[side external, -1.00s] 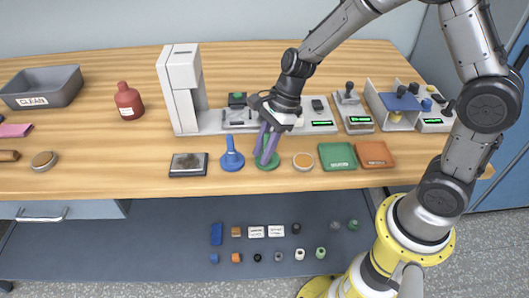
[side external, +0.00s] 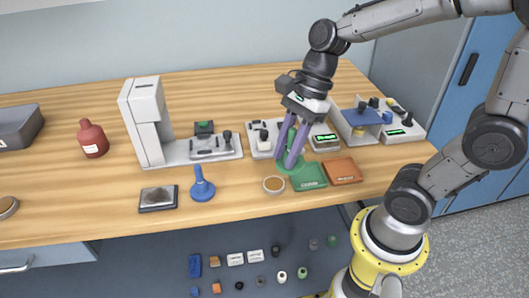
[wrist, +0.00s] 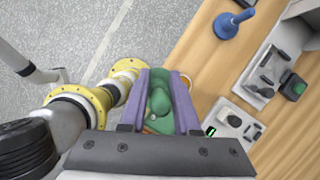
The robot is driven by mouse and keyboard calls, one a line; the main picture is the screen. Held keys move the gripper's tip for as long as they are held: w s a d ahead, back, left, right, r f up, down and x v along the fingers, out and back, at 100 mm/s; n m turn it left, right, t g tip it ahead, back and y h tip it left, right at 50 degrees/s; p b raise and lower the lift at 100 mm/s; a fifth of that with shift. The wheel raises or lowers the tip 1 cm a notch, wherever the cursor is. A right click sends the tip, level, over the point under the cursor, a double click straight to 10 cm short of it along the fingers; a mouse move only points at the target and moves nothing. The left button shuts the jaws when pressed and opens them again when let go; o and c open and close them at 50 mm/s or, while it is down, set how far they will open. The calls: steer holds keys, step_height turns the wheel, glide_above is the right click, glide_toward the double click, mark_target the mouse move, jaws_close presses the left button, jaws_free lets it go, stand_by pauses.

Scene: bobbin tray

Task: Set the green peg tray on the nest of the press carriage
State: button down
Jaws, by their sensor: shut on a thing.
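The green peg tray (side external: 281,169) is a round green base with an upright peg. My gripper (side external: 287,160) is shut on its peg, the two purple fingers pointing down either side. The tray is just behind the green mat; its clearance above the table is hard to judge. In the wrist view the green peg tray (wrist: 159,102) sits between the fingers and hides what is below. The press (side external: 146,118) is a white column with a long base to my gripper's left. Its carriage (side external: 207,146), a grey fixture on that base, looks empty; the nest itself is too small to make out.
A blue peg tray (side external: 202,188), a dark framed plate (side external: 158,199) and a tan disc (side external: 274,184) lie along the front. A green mat (side external: 309,182) and an orange mat (side external: 343,172) lie near my gripper. Control boxes (side external: 325,140) stand close behind. A red bottle (side external: 92,140) stands left.

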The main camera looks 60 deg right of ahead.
steer(key=shift+s+d+r, duration=0.1)
steer(key=shift+s+r, duration=0.1)
steer(key=shift+s, duration=0.15)
steer(key=shift+w+r, duration=0.1)
steer(key=shift+r, duration=0.25)
steer(key=w+d+r, duration=0.1)
steer(key=w+r, duration=0.1)
steer(key=w, duration=0.7)
steer(key=w+d+r, duration=0.1)
steer(key=w+r, duration=0.1)
steer(key=w, duration=0.8)
steer(key=w+f, duration=0.7)
steer(key=w+d+f, duration=0.1)
steer(key=w+f, duration=0.2)
steer(key=shift+w+f, duration=0.15)
steer(key=shift+w, duration=0.25)
steer(key=shift+f, duration=1.6)
steer(key=shift+f, duration=0.2)
steer(key=shift+f, duration=0.35)
